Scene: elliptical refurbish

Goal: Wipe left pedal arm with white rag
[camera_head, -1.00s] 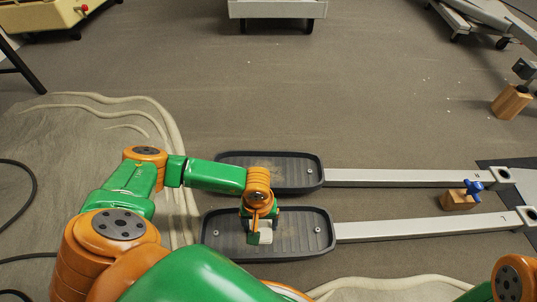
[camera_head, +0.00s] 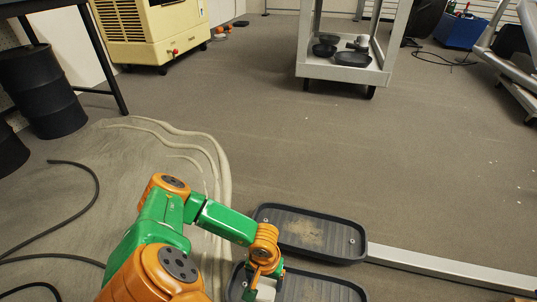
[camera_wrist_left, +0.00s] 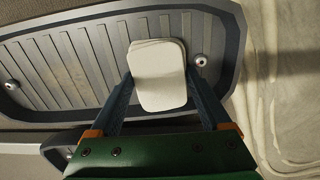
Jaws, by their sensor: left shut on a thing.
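My left gripper (camera_head: 264,291) is shut on the white rag (camera_wrist_left: 158,78), a folded pad with rounded corners. In the head view the rag (camera_head: 266,290) is partly hidden by the gripper and sits over the left part of the near black pedal (camera_head: 320,287). The wrist view shows the rag between both fingers, over a ridged pedal tray (camera_wrist_left: 85,70); I cannot tell whether it touches. The far pedal (camera_head: 285,225) has a brown dirty patch. A silver pedal arm (camera_head: 450,268) runs right from it. The near pedal's arm is out of view. My right gripper is not in view.
A dark hose (camera_head: 75,215) lies at left, near black drums (camera_head: 40,90). A grey cart (camera_head: 345,70) and a cream machine (camera_head: 150,30) stand behind. The middle floor is clear.

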